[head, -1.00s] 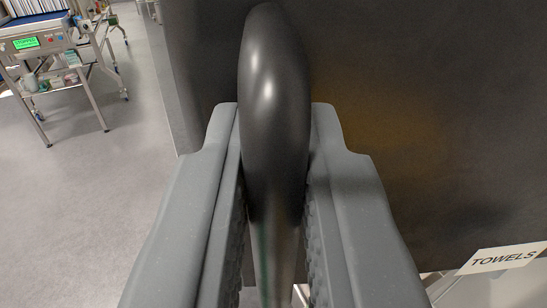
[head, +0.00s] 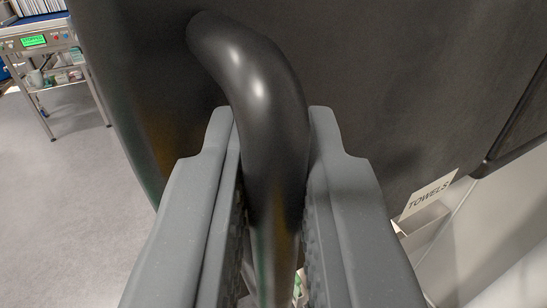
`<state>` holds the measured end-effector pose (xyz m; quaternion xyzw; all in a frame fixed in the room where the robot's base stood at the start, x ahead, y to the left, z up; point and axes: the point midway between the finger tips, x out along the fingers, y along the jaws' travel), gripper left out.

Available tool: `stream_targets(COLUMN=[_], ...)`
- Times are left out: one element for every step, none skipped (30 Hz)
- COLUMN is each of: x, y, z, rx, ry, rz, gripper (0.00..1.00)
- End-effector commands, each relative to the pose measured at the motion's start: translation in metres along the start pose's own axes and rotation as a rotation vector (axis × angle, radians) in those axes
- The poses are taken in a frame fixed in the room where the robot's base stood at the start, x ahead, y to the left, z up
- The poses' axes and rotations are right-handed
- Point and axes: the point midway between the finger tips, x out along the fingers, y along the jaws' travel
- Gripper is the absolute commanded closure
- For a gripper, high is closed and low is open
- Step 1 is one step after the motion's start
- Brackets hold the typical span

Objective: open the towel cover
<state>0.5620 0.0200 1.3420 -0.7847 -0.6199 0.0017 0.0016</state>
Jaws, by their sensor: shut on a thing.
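The towel cover (head: 390,90) is a large dark panel filling the upper middle and right of the head view. A white label reading TOWELS (head: 428,195) is at its lower right. A curved, glossy dark handle (head: 262,85) bends out from the cover and runs down between the fingers of my gripper (head: 272,140). My gripper is shut on the handle, with one grey finger on each side of it. The lower part of the handle is partly hidden between the fingers.
A metal machine stand with a green display (head: 35,41) stands at the far upper left. Grey floor (head: 60,210) lies open on the left. A pale surface (head: 485,235) shows below the cover at the lower right, near a dark edge.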

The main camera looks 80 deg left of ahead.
Motion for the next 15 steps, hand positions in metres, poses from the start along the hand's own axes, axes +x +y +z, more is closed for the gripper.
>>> stream_targets(x=[-0.0002, -0.0001, -0.0001, -0.0001, -0.0001, -0.0001, -0.0001, -0.0001, -0.0001, -0.0001, -0.0001, -0.0001, 0.0000, 0.0001, 0.0002], y=[0.0005, 0.0004, 0.0005, 0.0004, 0.0005, 0.0005, 0.0004, 0.0004, 0.0004, 0.0003, 0.0003, 0.0002, 0.0002, 0.0002, 0.0002], z=[-0.0012, -0.0012, -0.0012, -0.0012, -0.0012, -0.0012, -0.0013, -0.0013, -0.0013, -0.0014, -0.0014, -0.0015, -0.0014, -0.0014, -0.0013], rx=[0.000, -0.001, -0.001, -0.001, -0.001, -0.001, -0.001, -0.001, -0.001, -0.001, -0.001, -0.001, -0.001, -0.001, -0.001], ry=[0.002, 0.002, 0.002, 0.002, 0.002, 0.002, 0.002, 0.002, 0.002, 0.002, 0.002, 0.002, 0.002, 0.002, 0.002], rz=[0.001, 0.000, 0.000, -0.001, -0.001, -0.001, -0.001, -0.001, -0.001, -0.002, -0.001, -0.002, -0.002, -0.002, -0.002], gripper=[1.00, 1.00, 1.00, 1.00, 1.00, 1.00, 1.00, 1.00, 1.00, 1.00, 1.00, 0.85, 0.77, 0.71, 0.71])
